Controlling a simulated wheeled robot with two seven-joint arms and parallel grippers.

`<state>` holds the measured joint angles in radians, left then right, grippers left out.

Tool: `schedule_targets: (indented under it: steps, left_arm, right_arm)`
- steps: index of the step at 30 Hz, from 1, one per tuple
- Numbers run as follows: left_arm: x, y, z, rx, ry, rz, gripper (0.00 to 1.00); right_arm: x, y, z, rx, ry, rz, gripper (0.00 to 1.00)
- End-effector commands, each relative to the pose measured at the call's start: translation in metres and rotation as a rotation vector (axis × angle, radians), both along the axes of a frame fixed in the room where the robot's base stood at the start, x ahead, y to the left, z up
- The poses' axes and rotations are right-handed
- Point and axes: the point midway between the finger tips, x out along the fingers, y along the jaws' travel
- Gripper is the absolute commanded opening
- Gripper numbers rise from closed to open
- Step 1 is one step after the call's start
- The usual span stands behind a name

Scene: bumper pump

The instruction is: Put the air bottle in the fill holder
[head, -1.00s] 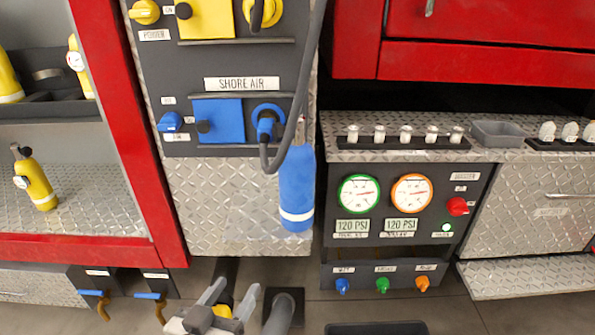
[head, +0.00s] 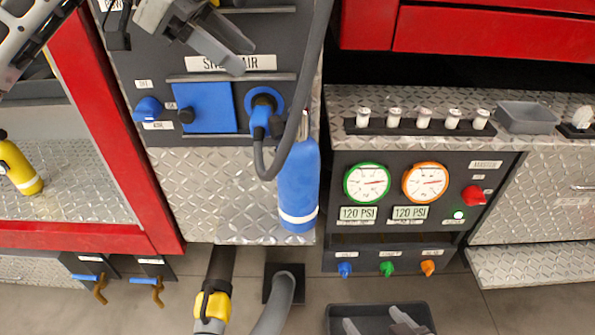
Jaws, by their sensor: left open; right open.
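A blue air bottle (head: 298,190) with a white band stands upright at the right side of the diamond-plate panel under the shore air panel (head: 222,92). A yellow bottle (head: 18,168) leans on the left shelf. The frames do not show clearly which part is the fill holder. My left gripper (head: 245,57) is open and empty, in front of the SHORE AIR label, above and left of the blue bottle. My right gripper (head: 374,321) shows only its fingers at the bottom edge, open and apart from both bottles, over a dark tray.
A dark hose (head: 291,125) loops from the blue connector (head: 262,115) past the blue bottle. A gauge panel (head: 397,200) stands to the right. The dark tray (head: 336,313) lies at the bottom. A yellow-collared hose end (head: 212,303) and a grey pipe (head: 282,292) are near the floor.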

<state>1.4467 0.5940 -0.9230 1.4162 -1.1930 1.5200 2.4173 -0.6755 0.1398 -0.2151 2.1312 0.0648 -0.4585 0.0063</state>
Motion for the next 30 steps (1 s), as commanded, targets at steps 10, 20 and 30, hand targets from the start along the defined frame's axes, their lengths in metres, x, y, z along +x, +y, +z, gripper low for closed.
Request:
schedule_targets:
  steps: [10, 20, 30]
  left_arm:
    - [0.001, -0.027, -0.031, 0.043, 0.014, 0.031, 0.53]
    - [0.001, -0.065, -0.068, 0.04, 0.011, 0.032, 0.53]
    - [-0.002, -0.08, -0.09, 0.04, 0.013, 0.031, 0.53]
  right_arm:
    - [-0.002, 0.0, -0.001, -0.003, 0.006, 0.002, 0.76]
    - [-0.003, 0.0, -0.001, -0.008, 0.011, 0.003, 0.76]
    - [-0.004, -0.001, 0.001, -0.013, 0.016, 0.004, 0.76]
